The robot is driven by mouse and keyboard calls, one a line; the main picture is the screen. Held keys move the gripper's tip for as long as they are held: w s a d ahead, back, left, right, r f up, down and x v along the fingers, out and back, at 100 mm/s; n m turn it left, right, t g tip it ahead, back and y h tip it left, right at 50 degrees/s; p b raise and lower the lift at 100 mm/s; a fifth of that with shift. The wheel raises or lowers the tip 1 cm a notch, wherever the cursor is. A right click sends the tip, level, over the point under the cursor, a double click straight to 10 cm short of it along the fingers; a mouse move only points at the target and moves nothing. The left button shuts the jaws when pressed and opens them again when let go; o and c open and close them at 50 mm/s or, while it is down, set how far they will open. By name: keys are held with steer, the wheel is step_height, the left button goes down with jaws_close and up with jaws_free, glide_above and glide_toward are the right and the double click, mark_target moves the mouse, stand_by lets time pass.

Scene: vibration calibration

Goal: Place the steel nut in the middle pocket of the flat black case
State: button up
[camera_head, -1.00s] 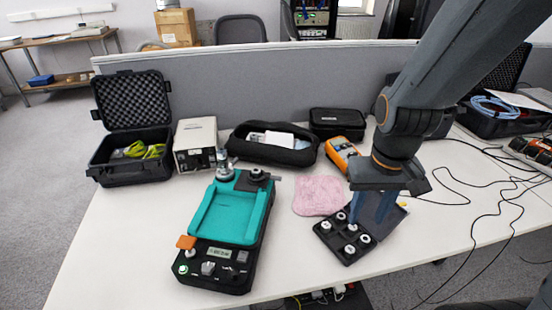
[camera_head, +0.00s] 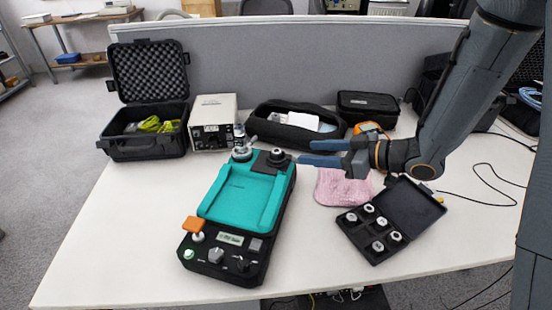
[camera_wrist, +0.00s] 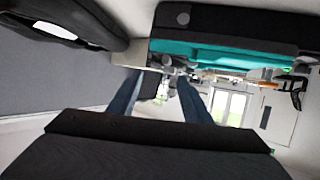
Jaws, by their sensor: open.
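The flat black case (camera_head: 357,238) lies open on the right of the desk, its lid tilted back. Several small metal-and-white pieces sit in its pockets, and the middle pocket of the near-left row (camera_head: 365,231) looks empty. I cannot tell which small metal part is the steel nut. A dark round fitting (camera_head: 277,154) and a silver fitting (camera_head: 241,151) stand at the far end of the teal-topped calibrator (camera_head: 240,200). My gripper (camera_head: 293,152) points left beside the dark fitting, its fingers apart. In the wrist view its fingers (camera_wrist: 160,80) are spread, with nothing clearly held.
A pink cloth (camera_head: 342,187) lies between the calibrator and the case. A grey-white box (camera_head: 212,122), an open black case (camera_head: 150,140), a black pouch (camera_head: 293,128) and an orange meter (camera_head: 371,128) stand along the partition.

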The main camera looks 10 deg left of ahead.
mark_target(277, 151)
steer(key=shift+n+g+y, duration=0.3)
steer(key=shift+y, duration=0.2)
steer(key=x, duration=0.2)
steer(key=s+x, duration=0.1)
steer(key=x, duration=0.2)
steer(key=r+p+x, duration=0.1)
steer(key=x, duration=0.2)
steer(key=shift+s+a+f, duration=0.1)
steer(key=shift+s+a, duration=0.05)
steer(key=shift+a, duration=0.3)
steer(key=shift+c, duration=0.3)
jaws_close()
